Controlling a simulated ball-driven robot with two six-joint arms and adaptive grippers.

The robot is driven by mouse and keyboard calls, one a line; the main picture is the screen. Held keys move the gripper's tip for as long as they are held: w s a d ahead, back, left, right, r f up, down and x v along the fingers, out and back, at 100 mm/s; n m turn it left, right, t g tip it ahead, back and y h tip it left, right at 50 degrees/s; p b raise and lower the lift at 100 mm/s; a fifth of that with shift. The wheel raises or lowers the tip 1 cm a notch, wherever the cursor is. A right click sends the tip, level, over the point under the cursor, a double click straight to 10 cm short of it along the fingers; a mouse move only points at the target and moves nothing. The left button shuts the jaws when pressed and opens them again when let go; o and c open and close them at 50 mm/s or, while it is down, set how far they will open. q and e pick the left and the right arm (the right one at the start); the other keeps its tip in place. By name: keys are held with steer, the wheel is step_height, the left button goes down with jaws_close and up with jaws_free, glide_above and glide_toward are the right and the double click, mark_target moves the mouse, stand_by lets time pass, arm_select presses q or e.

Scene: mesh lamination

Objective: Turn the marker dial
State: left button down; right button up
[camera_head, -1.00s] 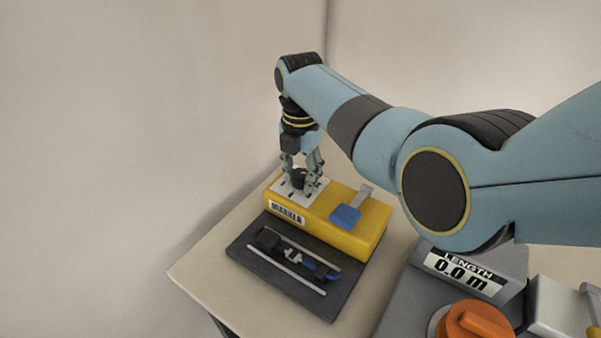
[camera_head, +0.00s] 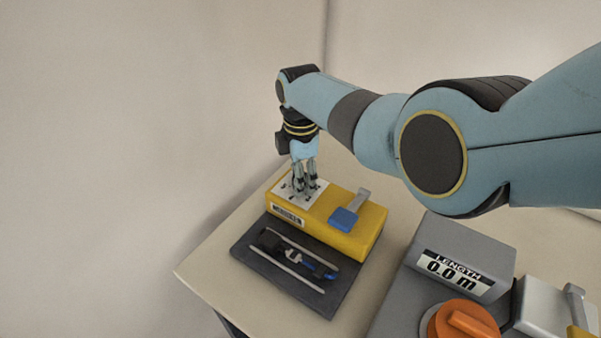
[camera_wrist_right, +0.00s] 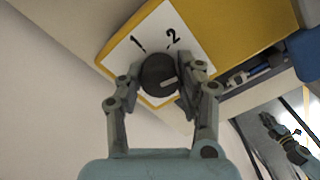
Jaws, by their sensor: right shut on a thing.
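The yellow marker box (camera_head: 357,240) stands on the table, with a "MARKER" label on its front side. Its dark round dial (camera_wrist_right: 159,75) sits on a white plate (camera_wrist_right: 186,28) marked 1 and 2. A pale line on the dial points right in the wrist view, to neither number. My right gripper (camera_head: 305,187) points down over the plate. In the wrist view the right gripper (camera_wrist_right: 162,82) is shut on the dial, a finger on each side. In the head view its fingers mostly hide the dial. A gripper-like part, apparently my left gripper (camera_wrist_right: 276,133), shows small in the wrist view.
A dark tray (camera_head: 323,305) with rails and a black and blue pen-like thing (camera_head: 304,264) lies in front. A grey length unit (camera_head: 463,252) reading 0.0 m and an orange knob (camera_head: 463,322) stand right.

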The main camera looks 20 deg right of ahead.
steer(key=m+p, duration=0.1)
steer(key=m, duration=1.2)
steer(key=shift+m+p, duration=0.3)
steer(key=shift+m, duration=0.1)
steer(key=m, duration=1.3)
steer(key=shift+m, duration=0.4)
steer(key=o, duration=1.1)
steer(key=shift+o, duration=0.2)
